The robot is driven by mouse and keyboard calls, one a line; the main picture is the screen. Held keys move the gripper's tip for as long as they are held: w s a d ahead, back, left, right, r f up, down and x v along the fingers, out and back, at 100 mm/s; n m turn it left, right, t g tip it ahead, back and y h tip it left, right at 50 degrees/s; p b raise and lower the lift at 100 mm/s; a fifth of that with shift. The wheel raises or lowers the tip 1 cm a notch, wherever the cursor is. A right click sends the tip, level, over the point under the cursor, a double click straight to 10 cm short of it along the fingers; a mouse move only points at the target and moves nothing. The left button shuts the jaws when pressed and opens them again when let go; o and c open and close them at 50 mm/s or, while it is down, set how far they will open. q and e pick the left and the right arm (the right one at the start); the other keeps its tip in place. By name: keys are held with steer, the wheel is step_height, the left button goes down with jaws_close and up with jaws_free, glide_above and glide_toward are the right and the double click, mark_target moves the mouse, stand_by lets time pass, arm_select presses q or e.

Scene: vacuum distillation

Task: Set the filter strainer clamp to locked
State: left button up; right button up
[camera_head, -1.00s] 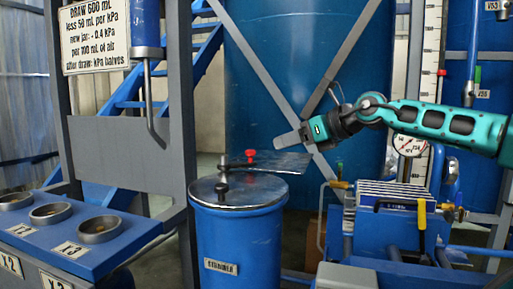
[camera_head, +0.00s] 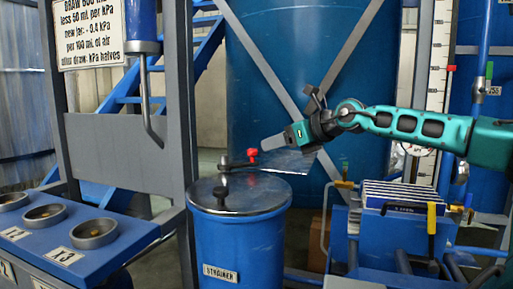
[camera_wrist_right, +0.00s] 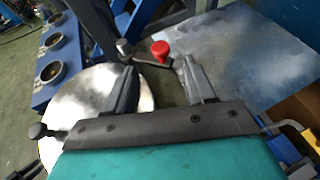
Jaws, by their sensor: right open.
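The blue strainer (camera_head: 240,245) is a labelled drum with a round shiny lid (camera_head: 262,195). Its clamp is a dark lever (camera_head: 236,162) with a red knob (camera_head: 252,153), lying roughly level above the lid's back edge. In the right wrist view the red knob (camera_wrist_right: 160,48) shows just beyond the gap between my fingertips. My right gripper (camera_head: 266,144) is open and empty, coming in from the right close to the knob; in its wrist view (camera_wrist_right: 160,66) the two fingers stand apart. I cannot tell whether it touches the knob. My left gripper is out of view.
A thin grey plate (camera_head: 290,161) lies behind the lid. A grey frame post (camera_head: 181,110) rises at left beside a blue bench (camera_head: 125,238) with several cups. Blue equipment (camera_head: 385,238) with pipes stands at right.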

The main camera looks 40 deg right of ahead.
mark_target(254, 150)
arm_select(q)
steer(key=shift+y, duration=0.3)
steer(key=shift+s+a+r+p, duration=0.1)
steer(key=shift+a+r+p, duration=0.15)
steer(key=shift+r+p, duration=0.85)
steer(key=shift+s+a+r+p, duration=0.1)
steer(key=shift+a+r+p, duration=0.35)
steer(key=shift+p, duration=1.1)
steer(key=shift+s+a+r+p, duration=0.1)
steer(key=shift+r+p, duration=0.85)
steer(key=shift+p, duration=0.35)
arm_select(e)
steer(key=shift+x, duration=3.9)
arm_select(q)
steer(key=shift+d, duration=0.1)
arm_select(e)
steer(key=c, duration=0.8)
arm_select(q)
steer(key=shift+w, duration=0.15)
arm_select(e)
jaws_close()
